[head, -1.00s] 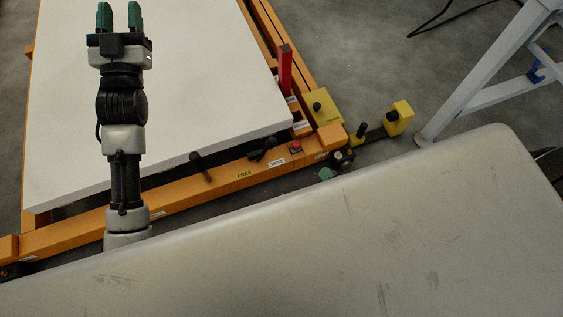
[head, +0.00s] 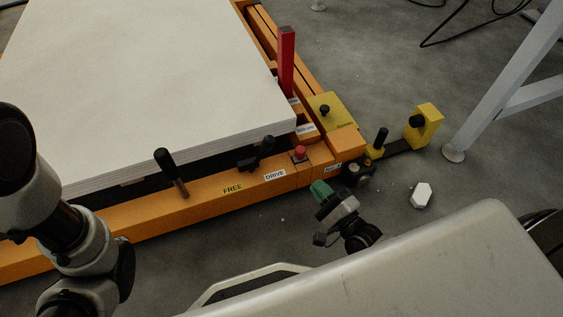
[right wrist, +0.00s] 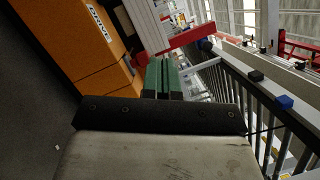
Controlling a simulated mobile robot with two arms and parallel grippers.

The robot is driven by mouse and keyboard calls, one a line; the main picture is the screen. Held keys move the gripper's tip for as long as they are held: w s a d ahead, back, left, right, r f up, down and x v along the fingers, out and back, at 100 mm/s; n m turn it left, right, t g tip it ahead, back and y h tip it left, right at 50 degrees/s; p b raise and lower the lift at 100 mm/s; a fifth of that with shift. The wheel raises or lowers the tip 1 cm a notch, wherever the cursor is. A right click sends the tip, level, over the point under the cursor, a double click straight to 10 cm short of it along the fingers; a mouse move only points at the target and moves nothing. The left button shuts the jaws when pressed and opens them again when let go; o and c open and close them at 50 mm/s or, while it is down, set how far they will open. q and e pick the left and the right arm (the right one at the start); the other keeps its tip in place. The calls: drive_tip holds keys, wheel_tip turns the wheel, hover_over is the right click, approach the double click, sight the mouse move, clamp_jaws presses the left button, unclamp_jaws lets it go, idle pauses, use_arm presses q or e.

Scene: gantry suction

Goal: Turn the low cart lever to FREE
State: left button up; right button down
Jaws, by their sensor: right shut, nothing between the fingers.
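The orange cart frame (head: 140,218) carries a FREE label (head: 232,188) and a DRIVE label (head: 275,175) on its near beam. A black-handled upright lever (head: 168,165) stands on the beam left of FREE. A lower black handle (head: 258,155) sits behind DRIVE, beside a red button (head: 299,153). I cannot tell which of the two is the low cart lever. My right gripper (head: 320,188) is shut and empty, in front of the beam, right of DRIVE. Its green fingers also show together in the right wrist view (right wrist: 162,72). My left gripper is out of frame.
A white panel stack (head: 150,80) lies on the cart. A red post (head: 286,60), a yellow plate (head: 328,112) and a yellow block (head: 424,125) stand to the right. A white hexagonal piece (head: 421,195) lies on the floor. A pale frame leg (head: 505,90) stands right.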

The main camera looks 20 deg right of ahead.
sight(261, 156)
idle(0.3)
drive_tip(key=b+x, duration=0.1)
drive_tip(key=x, duration=0.3)
drive_tip(key=a+b+x, duration=0.1)
drive_tip(key=b+x, duration=0.1)
drive_tip(key=x, duration=0.2)
drive_tip(key=r+b+x, duration=0.1)
drive_tip(key=b+x, duration=0.1)
drive_tip(key=x, duration=0.2)
drive_tip(key=shift+s+a, duration=0.2)
drive_tip(key=shift+s, duration=0.15)
drive_tip(key=shift+w+a+r, duration=0.3)
drive_tip(key=shift+a, duration=0.25)
